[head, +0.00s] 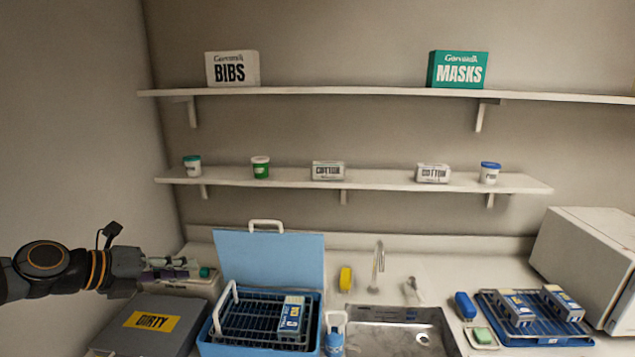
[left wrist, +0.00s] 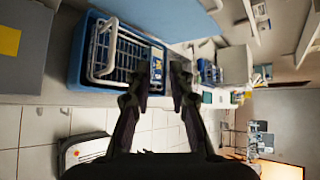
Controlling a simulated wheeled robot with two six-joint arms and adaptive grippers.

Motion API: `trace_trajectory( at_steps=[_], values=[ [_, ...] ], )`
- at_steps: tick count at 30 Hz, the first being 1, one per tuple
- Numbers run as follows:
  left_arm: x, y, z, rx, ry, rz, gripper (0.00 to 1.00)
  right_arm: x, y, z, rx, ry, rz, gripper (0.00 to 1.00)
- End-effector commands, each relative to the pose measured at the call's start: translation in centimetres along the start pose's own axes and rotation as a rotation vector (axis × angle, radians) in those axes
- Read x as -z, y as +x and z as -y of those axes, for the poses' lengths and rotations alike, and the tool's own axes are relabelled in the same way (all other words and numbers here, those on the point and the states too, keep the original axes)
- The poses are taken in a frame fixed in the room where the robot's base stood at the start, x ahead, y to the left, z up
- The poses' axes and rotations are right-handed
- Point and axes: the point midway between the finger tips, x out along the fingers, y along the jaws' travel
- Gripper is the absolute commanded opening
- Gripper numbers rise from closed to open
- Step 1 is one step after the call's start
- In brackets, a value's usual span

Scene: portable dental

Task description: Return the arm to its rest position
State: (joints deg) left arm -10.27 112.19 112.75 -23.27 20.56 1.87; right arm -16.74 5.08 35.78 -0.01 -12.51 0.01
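My left gripper (head: 190,268) reaches in from the left in the head view, over the left end of the counter, beside the blue case. In the left wrist view its two dark fingers (left wrist: 166,72) stand apart with a narrow gap. I see nothing held between them. A small teal-green thing shows by the fingertips in the head view; I cannot tell what it is. My right gripper is in neither view.
A grey box labelled DIRTY (head: 120,324) sits below my left arm. A blue case (head: 268,262) with an open lid and a rack stands right of the gripper. A sink (head: 395,335), a blue tray (head: 560,336) and a white appliance (head: 590,255) lie farther right. Shelves hang above.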

Motion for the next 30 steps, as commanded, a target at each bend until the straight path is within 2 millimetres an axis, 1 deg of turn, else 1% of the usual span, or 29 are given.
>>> trace_trajectory(
  at_steps=[1, 5, 6, 8, 9, 11, 12, 14, 15, 17, 18, 19, 20, 21, 23, 24, 26, 27, 29, 30],
  values=[
    [0.3, 0.8, -0.4, 0.055, -0.079, 0.047, 0.2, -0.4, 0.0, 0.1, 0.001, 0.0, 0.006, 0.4],
    [0.6, 2.3, -2.5, 0.194, -0.365, 0.245, 0.2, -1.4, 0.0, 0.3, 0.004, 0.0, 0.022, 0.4],
    [0.8, 2.6, -3.6, 0.227, -0.481, 0.319, 0.2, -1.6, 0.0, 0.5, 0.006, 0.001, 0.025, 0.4],
    [1.3, 2.9, -5.7, 0.258, -0.66, 0.432, 0.2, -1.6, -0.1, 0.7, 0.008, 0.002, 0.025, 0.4],
    [1.9, 2.9, -7.3, 0.267, -0.782, 0.506, 0.2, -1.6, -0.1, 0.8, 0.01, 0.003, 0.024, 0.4],
    [3.4, 2.9, -10.0, 0.259, -0.971, 0.613, 0.2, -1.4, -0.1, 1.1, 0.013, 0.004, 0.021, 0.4],
    [4.7, 2.8, -11.8, 0.242, -1.099, 0.68, 0.2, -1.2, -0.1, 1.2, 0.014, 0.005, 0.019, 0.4],
    [7.3, 2.7, -14.6, 0.197, -1.292, 0.774, 0.2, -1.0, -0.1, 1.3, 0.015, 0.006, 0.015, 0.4],
    [9.4, 2.6, -16.2, 0.155, -1.416, 0.829, 0.2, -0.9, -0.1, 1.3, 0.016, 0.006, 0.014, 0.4],
    [12.6, 2.5, -18.1, 0.085, -1.585, 0.896, 0.2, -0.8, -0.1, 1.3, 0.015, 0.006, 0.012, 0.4],
    [14.8, 2.4, -19.1, 0.034, -1.683, 0.931, 0.2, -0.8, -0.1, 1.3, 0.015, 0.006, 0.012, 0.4],
    [16.4, 2.3, -19.7, -0.004, -1.752, 0.952, 0.2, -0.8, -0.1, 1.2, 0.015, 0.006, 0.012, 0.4],
    [17.9, 2.2, -20.1, -0.043, -1.815, 0.97, 0.2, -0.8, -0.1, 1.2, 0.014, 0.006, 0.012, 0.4],
    [19.9, 2.1, -20.5, -0.093, -1.892, 0.99, 0.2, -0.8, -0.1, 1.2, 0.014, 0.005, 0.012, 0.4],
    [22.7, 2.0, -20.9, -0.171, -1.999, 1.011, 0.2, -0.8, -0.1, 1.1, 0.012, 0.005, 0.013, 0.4],
    [24.5, 1.9, -20.9, -0.221, -2.064, 1.022, 0.2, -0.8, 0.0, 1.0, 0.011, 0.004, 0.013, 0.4],
    [27.1, 1.8, -20.8, -0.297, -2.155, 1.029, 0.2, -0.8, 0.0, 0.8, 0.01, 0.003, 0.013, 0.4],
    [28.7, 1.7, -20.6, -0.347, -2.21, 1.032, 0.2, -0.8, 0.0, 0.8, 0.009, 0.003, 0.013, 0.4],
    [31.0, 1.5, -20.1, -0.423, -2.29, 1.031, 0.2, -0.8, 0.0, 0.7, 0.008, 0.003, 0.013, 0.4],
    [32.5, 1.4, -19.7, -0.474, -2.342, 1.026, 0.2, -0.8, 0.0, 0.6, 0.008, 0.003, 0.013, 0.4]
  ],
)
